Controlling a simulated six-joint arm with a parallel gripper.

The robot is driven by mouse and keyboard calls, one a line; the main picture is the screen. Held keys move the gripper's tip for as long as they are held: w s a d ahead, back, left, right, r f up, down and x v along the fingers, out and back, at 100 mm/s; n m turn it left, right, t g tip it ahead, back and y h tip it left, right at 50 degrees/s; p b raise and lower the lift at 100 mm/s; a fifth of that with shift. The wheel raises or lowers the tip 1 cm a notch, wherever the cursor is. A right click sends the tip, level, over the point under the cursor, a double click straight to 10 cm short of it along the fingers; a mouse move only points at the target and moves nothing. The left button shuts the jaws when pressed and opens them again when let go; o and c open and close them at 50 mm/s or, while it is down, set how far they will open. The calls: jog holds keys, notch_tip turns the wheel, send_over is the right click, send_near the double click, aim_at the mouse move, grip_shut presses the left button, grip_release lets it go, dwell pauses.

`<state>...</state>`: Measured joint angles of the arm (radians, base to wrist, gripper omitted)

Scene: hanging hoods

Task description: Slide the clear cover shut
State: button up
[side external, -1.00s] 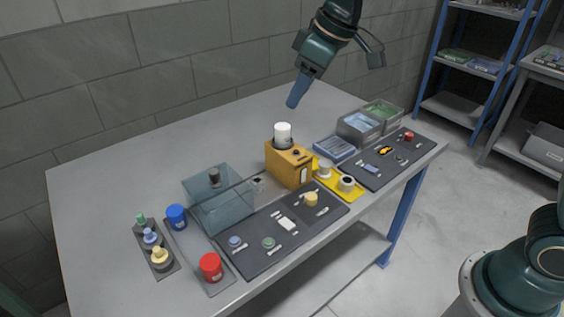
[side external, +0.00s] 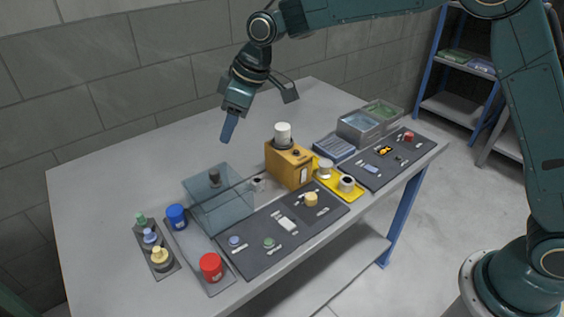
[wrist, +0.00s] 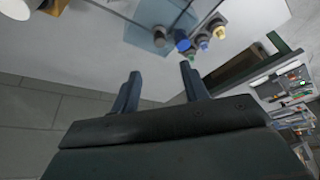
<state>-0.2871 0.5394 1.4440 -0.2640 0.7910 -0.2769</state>
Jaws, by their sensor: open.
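The clear cover (side external: 205,213) is a bluish see-through panel beside the dark mat near the middle of the table. A dark knob (side external: 214,178) stands up at its far end. In the side external view my gripper (side external: 226,138) hangs above and beyond the knob, apart from it, pointing down. In the wrist view my gripper (wrist: 160,70) has its two fingers spread with nothing between them. There the knob (wrist: 160,33) and part of the cover (wrist: 138,38) lie beyond the fingertips. The rest of the cover is cut off by the frame edge.
An orange box (side external: 289,165) with a white cylinder (side external: 283,133) stands to the right. The table's back (side external: 150,150) is clear.

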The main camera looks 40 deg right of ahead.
aim_at(215, 171)
jog(key=x, duration=1.3)
jog(key=shift+w+a+f, duration=0.1)
jog(key=shift+f, duration=0.25)
grip_shut()
